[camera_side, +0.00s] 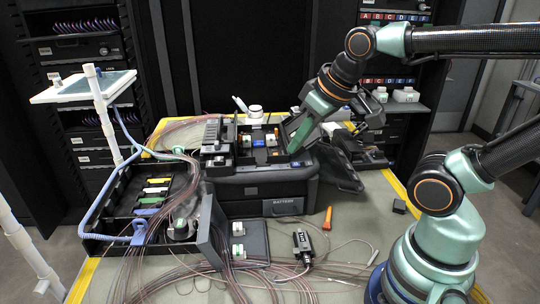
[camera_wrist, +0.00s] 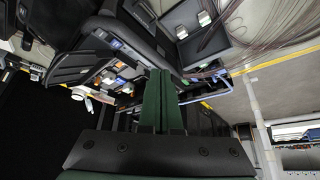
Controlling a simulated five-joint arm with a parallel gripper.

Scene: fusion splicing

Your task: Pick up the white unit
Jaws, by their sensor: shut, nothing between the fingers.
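Two small white units, an upper one (camera_side: 238,229) and a lower one (camera_side: 238,251), sit on a dark grey pad in front of the splicer in the side view. Two white blocks, one (camera_wrist: 204,18) and another (camera_wrist: 182,33), show on a grey surface in the wrist view. I cannot tell which one the task means. My gripper (camera_side: 293,148) points down over the right part of the splicer's top, well behind and right of the pad. Its green fingers (camera_wrist: 160,72) are together and empty in the wrist view. Whether the tips touch the splicer is unclear.
The black splicer (camera_side: 252,190) stands mid-table with a tilted screen (camera_side: 338,170) at its right. A black tray (camera_side: 112,220) and loose fibre cables lie left and front. An orange tool (camera_side: 327,217) and a small black device (camera_side: 302,245) lie right of the pad.

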